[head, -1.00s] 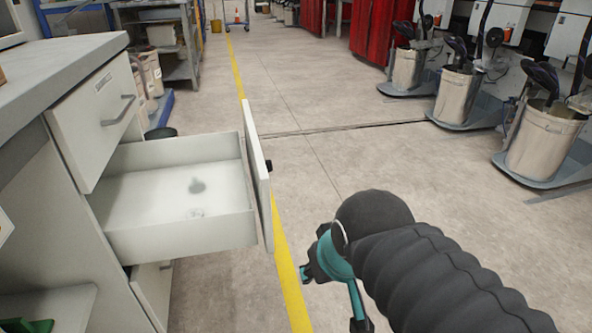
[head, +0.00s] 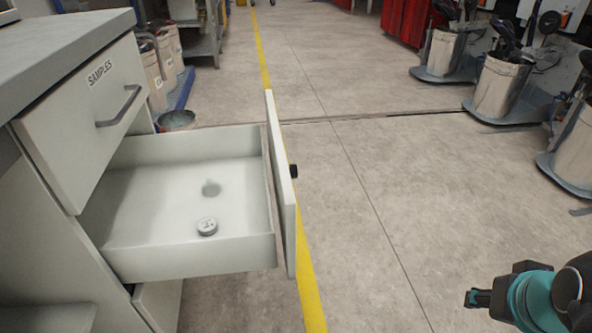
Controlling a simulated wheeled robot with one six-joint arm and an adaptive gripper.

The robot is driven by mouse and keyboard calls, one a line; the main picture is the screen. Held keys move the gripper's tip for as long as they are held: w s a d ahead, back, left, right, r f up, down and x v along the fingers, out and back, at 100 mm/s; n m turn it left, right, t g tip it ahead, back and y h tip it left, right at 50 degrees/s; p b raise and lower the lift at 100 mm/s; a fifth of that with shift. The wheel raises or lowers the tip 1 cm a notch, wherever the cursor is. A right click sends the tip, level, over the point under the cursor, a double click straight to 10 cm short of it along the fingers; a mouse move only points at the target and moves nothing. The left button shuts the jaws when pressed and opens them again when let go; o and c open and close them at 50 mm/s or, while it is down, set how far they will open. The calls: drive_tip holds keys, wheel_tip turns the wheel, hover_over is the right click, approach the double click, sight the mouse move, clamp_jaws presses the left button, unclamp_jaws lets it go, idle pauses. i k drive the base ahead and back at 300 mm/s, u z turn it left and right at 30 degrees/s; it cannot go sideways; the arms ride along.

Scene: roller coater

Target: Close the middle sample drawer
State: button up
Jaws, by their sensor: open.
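The middle sample drawer (head: 190,262) is pulled far out of the white cabinet, its front panel (head: 283,190) facing right with a dark knob (head: 293,171). My gripper (head: 478,298) is at the lower right, black and teal, partly cut off by the frame edge. It is open and apart from the drawer, with floor between them.
The upper drawer (head: 85,110), labelled SAMPLES, looks shut. A lower drawer (head: 158,300) shows below the middle one. Bucket stands (head: 500,90) line the right side. A yellow line (head: 262,62) runs along the open floor. A bowl (head: 176,120) sits behind the drawer.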

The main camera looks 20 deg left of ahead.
sight(142, 213)
drive_tip(key=i, duration=0.9)
drive_tip(key=u, duration=1.3)
drive_tip(key=k, duration=0.25)
drive_tip(key=u, duration=0.85)
